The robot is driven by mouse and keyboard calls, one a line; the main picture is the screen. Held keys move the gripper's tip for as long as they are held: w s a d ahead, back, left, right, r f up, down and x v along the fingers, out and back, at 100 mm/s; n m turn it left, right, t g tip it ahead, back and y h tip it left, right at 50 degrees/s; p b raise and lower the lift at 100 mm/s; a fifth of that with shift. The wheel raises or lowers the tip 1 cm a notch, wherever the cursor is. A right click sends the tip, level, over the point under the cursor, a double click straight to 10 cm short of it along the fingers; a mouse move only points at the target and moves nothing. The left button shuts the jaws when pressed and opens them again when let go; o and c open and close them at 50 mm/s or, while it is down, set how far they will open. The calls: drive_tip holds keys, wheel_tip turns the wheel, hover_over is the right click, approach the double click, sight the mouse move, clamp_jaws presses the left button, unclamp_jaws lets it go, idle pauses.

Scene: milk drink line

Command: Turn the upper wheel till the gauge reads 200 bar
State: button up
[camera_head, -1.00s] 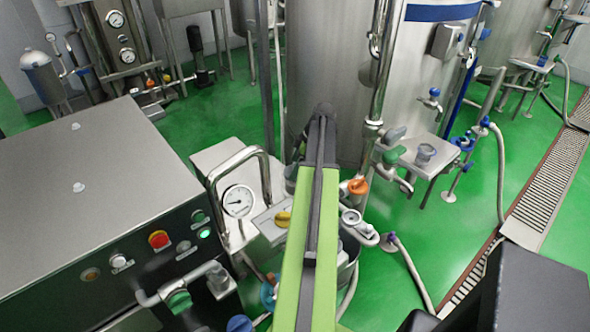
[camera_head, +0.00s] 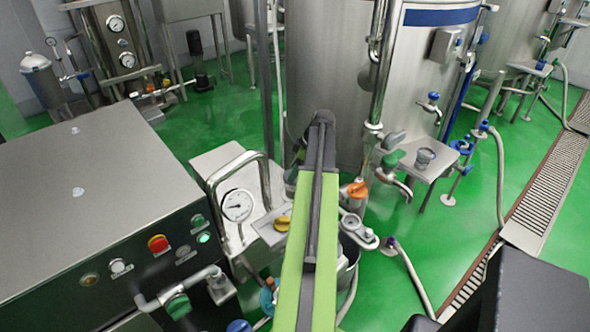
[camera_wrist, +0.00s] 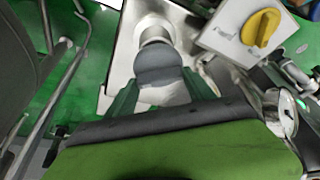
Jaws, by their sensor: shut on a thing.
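The gauge (camera_head: 238,205) is a round white dial with a dark needle on the machine left of my arm. Its numbers are too small to read. In the wrist view the gauge (camera_wrist: 282,112) is seen edge-on at the right. My gripper (camera_wrist: 160,78) has its two dark green fingers on either side of a rounded grey wheel (camera_wrist: 158,64) and is shut on it. The wheel sits at the end of a pale metal stem. A yellow knob (camera_wrist: 262,27) on a pale block is right of it. In the head view my arm hides the gripper and the wheel.
A bent metal pipe (camera_head: 240,160) arches beside the gauge. A steel cabinet (camera_head: 80,190) with a red button (camera_head: 158,243) stands at the left. An orange-handled valve (camera_head: 357,190) is right of my arm. A large steel tank (camera_head: 335,60) stands behind.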

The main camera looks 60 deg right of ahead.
drive_tip(key=m, duration=0.1)
drive_tip(key=m+h, duration=0.1)
drive_tip(key=m, duration=0.2)
drive_tip(key=shift+a+h, duration=0.25)
drive_tip(key=shift+h, duration=0.05)
drive_tip(key=shift+m+h, duration=0.6)
drive_tip(key=shift+m, duration=1.3)
drive_tip(key=o, duration=1.4)
drive_tip(key=p+v, duration=1.6)
drive_tip(key=v, duration=0.1)
drive_tip(key=shift+a+r, duration=0.15)
